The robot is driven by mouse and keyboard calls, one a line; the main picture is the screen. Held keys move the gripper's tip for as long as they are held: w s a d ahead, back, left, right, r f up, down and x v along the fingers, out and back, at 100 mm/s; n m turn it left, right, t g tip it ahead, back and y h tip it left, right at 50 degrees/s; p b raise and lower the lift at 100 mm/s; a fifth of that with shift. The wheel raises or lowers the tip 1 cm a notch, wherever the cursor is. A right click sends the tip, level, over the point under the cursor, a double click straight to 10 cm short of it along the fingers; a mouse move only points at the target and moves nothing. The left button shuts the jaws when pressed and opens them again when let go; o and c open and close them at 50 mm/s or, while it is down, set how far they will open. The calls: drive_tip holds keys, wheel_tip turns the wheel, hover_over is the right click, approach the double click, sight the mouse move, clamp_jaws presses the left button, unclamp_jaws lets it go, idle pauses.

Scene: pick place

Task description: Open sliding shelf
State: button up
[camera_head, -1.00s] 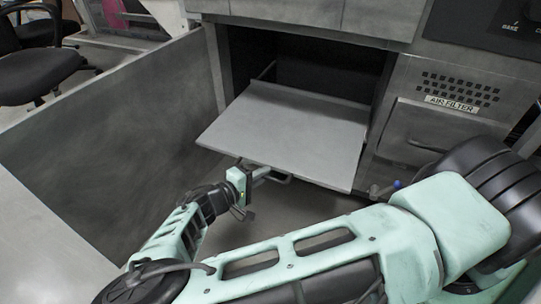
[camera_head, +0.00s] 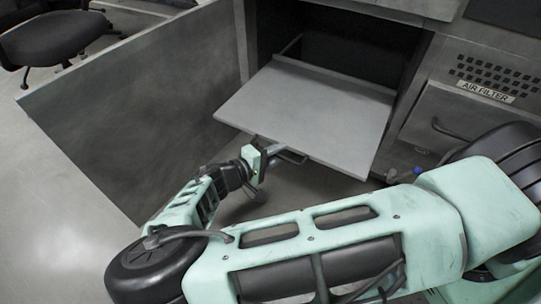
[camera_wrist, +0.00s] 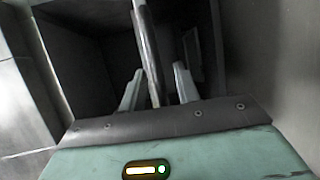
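The sliding shelf (camera_head: 310,105) is a flat grey panel that sticks far out of the open cabinet compartment in the head view. A thin handle (camera_head: 292,157) sits below its front edge. My gripper (camera_head: 276,150) is at the left part of this handle, under the front edge. In the wrist view the handle bar (camera_wrist: 147,45) runs between the two fingers of my gripper (camera_wrist: 160,85). The fingers stand apart, with a visible gap between the bar and the right finger. Contact with the left finger is unclear.
The opened cabinet door (camera_head: 140,95) stands as a wall left of the shelf and my arm. A drawer front with a handle (camera_head: 452,130) and the air filter vent (camera_head: 500,75) are on the right. A black chair (camera_head: 55,40) is at the far left. Floor shows below the shelf.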

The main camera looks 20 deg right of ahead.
drive_tip(key=p+v, duration=0.3)
drive_tip(key=v, duration=1.4)
drive_tip(key=shift+a+p, duration=0.2)
drive_tip(key=shift+p, duration=0.15)
drive_tip(key=shift+s, duration=0.1)
